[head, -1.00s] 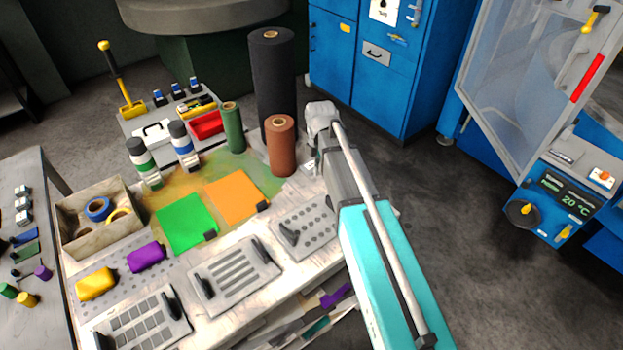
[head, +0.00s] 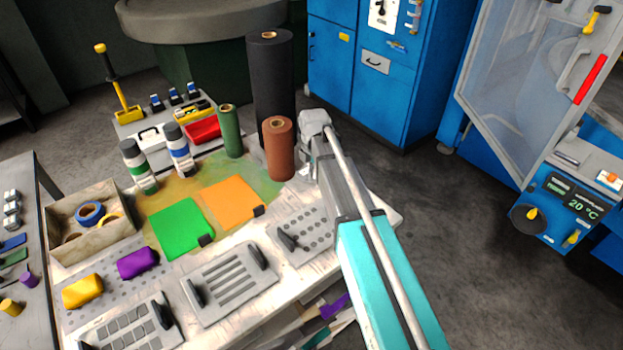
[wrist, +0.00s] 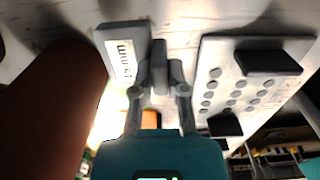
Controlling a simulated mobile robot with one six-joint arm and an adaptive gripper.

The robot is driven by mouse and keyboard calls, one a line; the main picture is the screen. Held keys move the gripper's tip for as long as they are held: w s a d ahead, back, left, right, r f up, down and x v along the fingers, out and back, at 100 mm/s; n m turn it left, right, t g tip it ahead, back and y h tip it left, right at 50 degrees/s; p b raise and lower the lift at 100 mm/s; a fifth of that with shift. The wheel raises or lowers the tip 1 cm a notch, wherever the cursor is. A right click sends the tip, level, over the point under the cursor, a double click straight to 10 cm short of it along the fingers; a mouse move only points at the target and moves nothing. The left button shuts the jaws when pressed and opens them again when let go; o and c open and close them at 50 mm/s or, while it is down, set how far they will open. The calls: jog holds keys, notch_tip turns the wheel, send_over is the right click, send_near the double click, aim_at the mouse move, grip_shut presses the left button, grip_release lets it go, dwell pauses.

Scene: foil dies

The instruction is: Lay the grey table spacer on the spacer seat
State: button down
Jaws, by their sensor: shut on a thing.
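The grey table spacer (wrist: 122,62) is a dark grey block with a white "mm" label. In the wrist view it is above and left of the fingertips. My gripper (wrist: 159,82) is shut on a small grey part at the spacer's right side, which looks like its grip. The pale worktop (wrist: 185,25) lies beyond; I cannot tell whether the spacer touches it. In the head view my arm reaches to the bench's right part, beside the brown roll, and hides the fingers and most or all of the spacer. I cannot make out the spacer seat in either view.
A brown roll (head: 278,150) stands close left of my wrist and also fills the wrist view's left side (wrist: 45,110). A plate with round holes (head: 308,236) lies in front. Orange (head: 233,199) and green (head: 180,228) sheets lie further left. A black roll (head: 272,90) stands behind.

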aim_at(312, 178)
jog(key=shift+w+a+f+b, duration=0.15)
jog(key=shift+w+f+b, duration=0.3)
jog(key=shift+f+b, duration=0.35)
jog(key=shift+s+f+b, duration=0.1)
jog(key=shift+f+b, duration=1.05)
jog(key=shift+f, duration=0.1)
jog(key=shift+f, duration=0.15)
jog(key=c, duration=0.7)
grip_release()
jog(key=shift+o, duration=0.2)
notch_tip(312, 178, up, 12)
jog(key=p, duration=1.2)
jog(key=shift+r, duration=0.2)
jog(key=shift+s, duration=0.1)
